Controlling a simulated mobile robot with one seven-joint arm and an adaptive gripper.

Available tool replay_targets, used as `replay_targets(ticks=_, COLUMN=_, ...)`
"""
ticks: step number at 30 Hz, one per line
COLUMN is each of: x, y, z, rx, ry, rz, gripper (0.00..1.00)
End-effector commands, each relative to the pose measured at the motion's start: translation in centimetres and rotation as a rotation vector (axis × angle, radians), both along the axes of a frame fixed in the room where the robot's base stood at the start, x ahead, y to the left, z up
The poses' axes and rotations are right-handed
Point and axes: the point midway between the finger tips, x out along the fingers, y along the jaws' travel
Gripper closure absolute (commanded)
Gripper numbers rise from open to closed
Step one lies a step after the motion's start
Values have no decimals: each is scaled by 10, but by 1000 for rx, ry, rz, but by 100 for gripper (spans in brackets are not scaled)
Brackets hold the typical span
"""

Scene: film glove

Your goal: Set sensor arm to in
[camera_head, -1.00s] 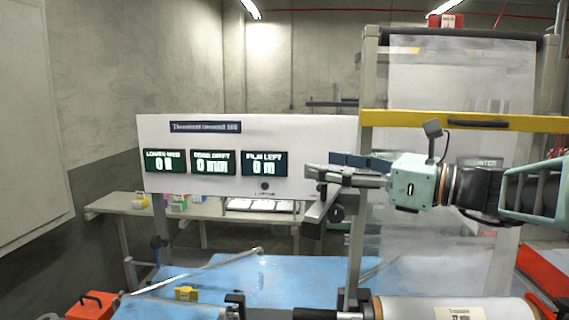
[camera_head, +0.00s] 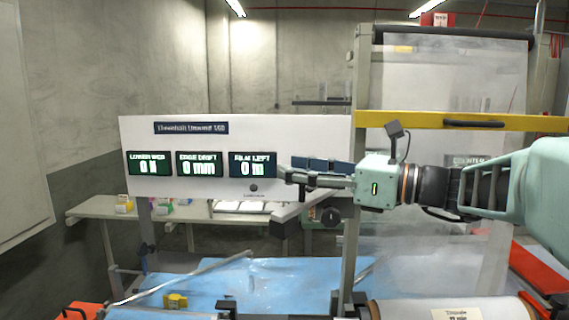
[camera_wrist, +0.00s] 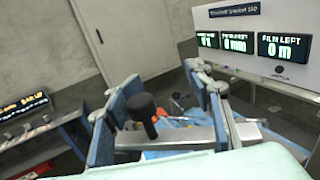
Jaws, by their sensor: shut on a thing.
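The sensor arm (camera_head: 298,207) is a grey bar at the film frame, in front of the white panel's right end. Its near end carries a dark block. In the wrist view the grey bar (camera_wrist: 170,138) runs across between and below my fingers, with a black knob (camera_wrist: 140,106) standing up from it. My gripper (camera_head: 292,172) reaches in from the right, level, just above the bar. In the wrist view its blue-padded fingers (camera_wrist: 160,112) stand either side of the knob, shut on the sensor arm. The exact contact is hidden.
The white panel (camera_head: 230,130) with three green-lit displays stands behind. The frame's upright post (camera_head: 354,150) and yellow crossbar (camera_head: 460,121) are close to my arm. Clear film hangs behind it. Blue film (camera_head: 265,280) and a white roll (camera_head: 445,309) lie below.

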Motion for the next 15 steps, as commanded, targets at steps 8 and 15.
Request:
replay_targets(ticks=8, x=17, y=23, z=-2, rx=-3, ry=3, rz=-14, gripper=61)
replay_targets(ticks=15, x=18, y=27, z=-2, rx=-2, ry=2, rz=-12, gripper=61)
